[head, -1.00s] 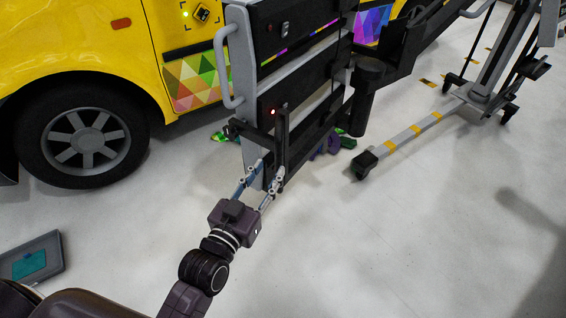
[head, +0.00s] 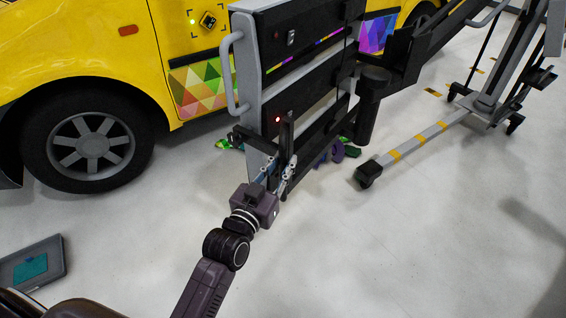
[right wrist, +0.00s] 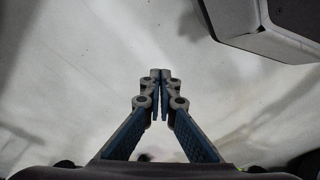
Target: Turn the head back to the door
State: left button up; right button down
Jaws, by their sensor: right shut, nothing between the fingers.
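The yellow vehicle's side (head: 171,40) fills the upper left of the head view. Its lower door panel carries colourful triangles (head: 201,88), partly hidden by a grey and black machine (head: 247,60). My right gripper (right wrist: 160,75) shows in the right wrist view, shut and empty above the pale floor.
A wheeled stand leg with yellow stripes (head: 420,142) reaches across the floor at right. A grey tray with a teal item (head: 60,262) lies at lower left. Green and purple pieces lie behind the machine. The floor (head: 400,240) at lower right is clear.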

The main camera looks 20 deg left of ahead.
pick_arm(q)
grip_shut()
